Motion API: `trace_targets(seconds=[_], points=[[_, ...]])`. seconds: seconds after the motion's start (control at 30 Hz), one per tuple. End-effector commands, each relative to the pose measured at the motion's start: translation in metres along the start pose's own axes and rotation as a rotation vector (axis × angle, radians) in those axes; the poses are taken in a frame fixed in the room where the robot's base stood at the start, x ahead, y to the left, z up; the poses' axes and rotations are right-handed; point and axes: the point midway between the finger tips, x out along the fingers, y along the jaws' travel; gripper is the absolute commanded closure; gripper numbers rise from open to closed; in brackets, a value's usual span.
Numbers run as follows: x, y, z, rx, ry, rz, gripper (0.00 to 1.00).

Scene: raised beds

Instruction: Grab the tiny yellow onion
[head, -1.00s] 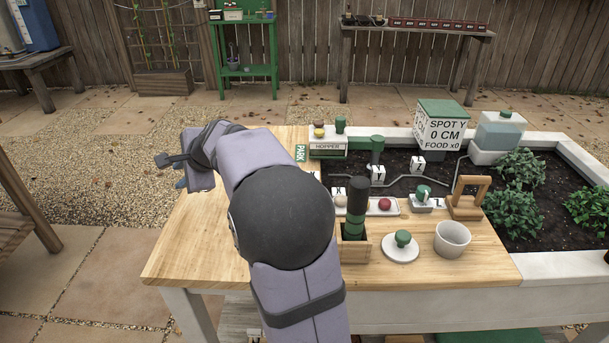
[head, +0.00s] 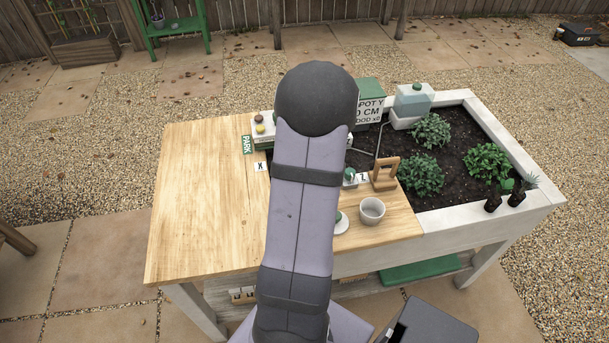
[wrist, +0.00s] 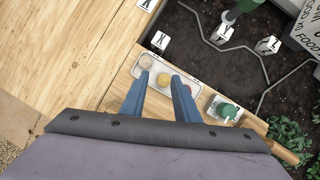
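The tiny yellow onion (wrist: 163,78) lies in a pale tray (wrist: 178,68) in the wrist view, between a whitish bulb (wrist: 146,61) and a red bulb partly covered by a finger. My gripper (wrist: 159,80) is open, its two blue fingers apart and pointing toward the tray. The onion shows in the gap between the fingertips; I cannot tell how far above it they are. In the head view my arm hides the gripper and the tray.
A white cup (head: 372,211) and a wooden stand (head: 384,174) are at the table's right side. A green-topped switch (wrist: 224,110) sits right of the tray. Planted soil (head: 455,155) lies beyond. The wooden tabletop (head: 205,200) is clear on the left.

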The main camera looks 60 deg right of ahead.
Motion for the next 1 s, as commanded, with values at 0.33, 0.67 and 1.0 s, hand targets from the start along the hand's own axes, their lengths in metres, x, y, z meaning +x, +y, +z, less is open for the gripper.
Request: trace_targets(seconds=[0.33,0.67,1.0], points=[[-0.013,-0.011,-0.021,0.111,0.027,-0.003,0.72],[0.008,-0.011,-0.022,0.106,0.027,-0.002,0.72],[0.027,-0.011,-0.026,0.107,0.028,0.000,0.72]])
